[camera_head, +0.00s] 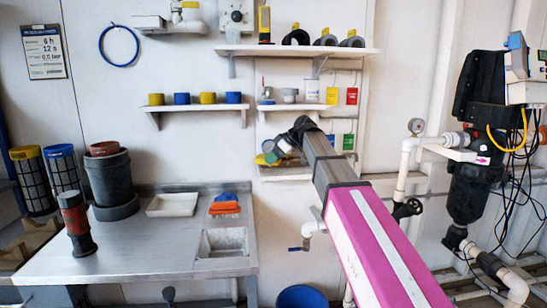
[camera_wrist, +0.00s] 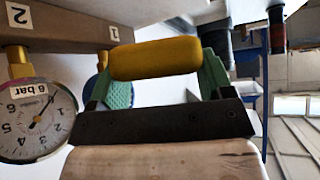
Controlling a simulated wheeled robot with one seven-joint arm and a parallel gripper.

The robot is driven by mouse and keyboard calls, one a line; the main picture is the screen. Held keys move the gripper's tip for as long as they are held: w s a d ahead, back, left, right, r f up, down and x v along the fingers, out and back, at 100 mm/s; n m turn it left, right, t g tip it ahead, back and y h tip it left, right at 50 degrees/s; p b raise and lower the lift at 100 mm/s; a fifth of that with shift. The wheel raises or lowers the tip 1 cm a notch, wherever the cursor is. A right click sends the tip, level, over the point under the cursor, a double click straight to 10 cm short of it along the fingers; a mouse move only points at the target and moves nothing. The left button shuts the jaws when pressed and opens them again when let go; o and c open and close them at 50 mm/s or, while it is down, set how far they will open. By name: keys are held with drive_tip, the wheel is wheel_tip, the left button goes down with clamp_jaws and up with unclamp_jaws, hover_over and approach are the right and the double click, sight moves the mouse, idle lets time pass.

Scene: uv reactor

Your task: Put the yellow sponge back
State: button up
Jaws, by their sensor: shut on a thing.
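The yellow sponge (camera_wrist: 155,60) shows in the wrist view as a rounded yellow block between the green fingers of my gripper (camera_wrist: 155,72). The gripper is shut on it, with a finger at each end. In the head view my gripper (camera_head: 278,151) is at the end of the outstretched arm, in front of the lowest wall shelf (camera_head: 290,175). The sponge is too small there to make out clearly, and my arm hides part of the shelf.
A pressure gauge (camera_wrist: 35,120) and a brown board (camera_wrist: 70,32) labelled 1 and 2 are close in the wrist view. A blue-green textured thing (camera_wrist: 120,96) lies behind the sponge. The steel sink table (camera_head: 150,245) stands left, holding a white tray (camera_head: 172,205).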

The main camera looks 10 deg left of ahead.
drive_tip(key=shift+f, duration=0.6)
drive_tip(key=o, duration=0.9)
drive_tip(key=shift+r, duration=0.2)
drive_tip(key=shift+r, duration=0.3)
drive_tip(key=v, duration=1.2)
drive_tip(key=shift+r, duration=0.2)
